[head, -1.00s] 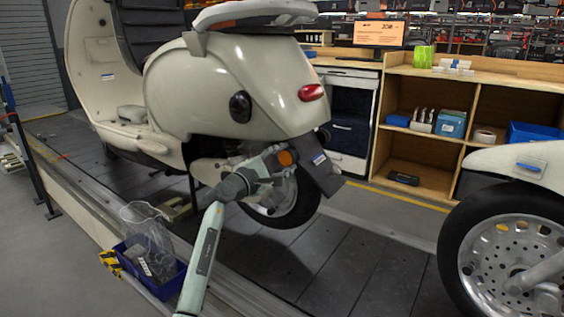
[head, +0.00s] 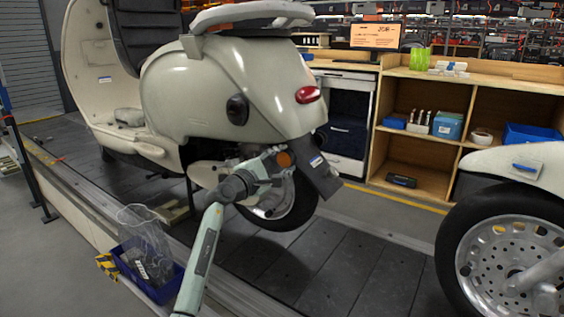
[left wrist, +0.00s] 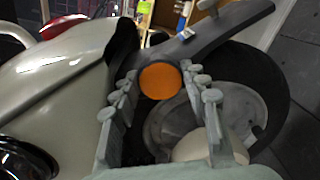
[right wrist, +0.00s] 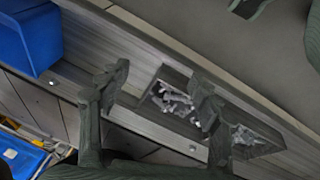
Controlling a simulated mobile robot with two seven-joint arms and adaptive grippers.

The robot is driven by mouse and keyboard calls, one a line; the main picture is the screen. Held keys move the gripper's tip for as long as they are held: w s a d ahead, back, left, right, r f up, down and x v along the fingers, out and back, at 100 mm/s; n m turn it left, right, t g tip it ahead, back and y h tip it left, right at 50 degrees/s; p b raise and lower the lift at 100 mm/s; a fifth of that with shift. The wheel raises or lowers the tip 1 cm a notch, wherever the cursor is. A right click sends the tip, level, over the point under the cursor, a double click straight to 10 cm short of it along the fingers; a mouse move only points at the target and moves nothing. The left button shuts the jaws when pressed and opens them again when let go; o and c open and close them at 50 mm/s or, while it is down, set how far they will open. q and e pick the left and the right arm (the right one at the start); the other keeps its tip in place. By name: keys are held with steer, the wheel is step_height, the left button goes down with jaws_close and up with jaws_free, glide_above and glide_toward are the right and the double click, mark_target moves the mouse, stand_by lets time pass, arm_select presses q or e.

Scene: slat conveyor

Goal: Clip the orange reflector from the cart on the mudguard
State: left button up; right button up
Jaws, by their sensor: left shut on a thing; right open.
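The orange reflector (head: 284,159) is a round disc at the tips of my left gripper (head: 272,166). It also shows in the left wrist view (left wrist: 160,82), between the two fingers, which are shut on it. The dark mudguard (head: 318,172) hangs below the scooter's rear, just right of the reflector; in the left wrist view the mudguard (left wrist: 205,38) runs behind and above the reflector. I cannot tell whether reflector and mudguard touch. The cart is not clearly recognisable in view.
The cream scooter (head: 215,90) stands on the dark slat conveyor (head: 330,250). A blue bin (head: 160,280) with a clear bag sits at the conveyor's near edge. Another scooter's wheel (head: 510,255) is at the right. Wooden shelves (head: 455,95) stand behind.

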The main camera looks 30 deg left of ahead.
arm_select(q)
steer(key=o, duration=1)
steer(key=s, duration=0.4)
steer(key=s+a, duration=0.1)
steer(key=s, duration=0.7)
steer(key=shift+a, duration=0.35)
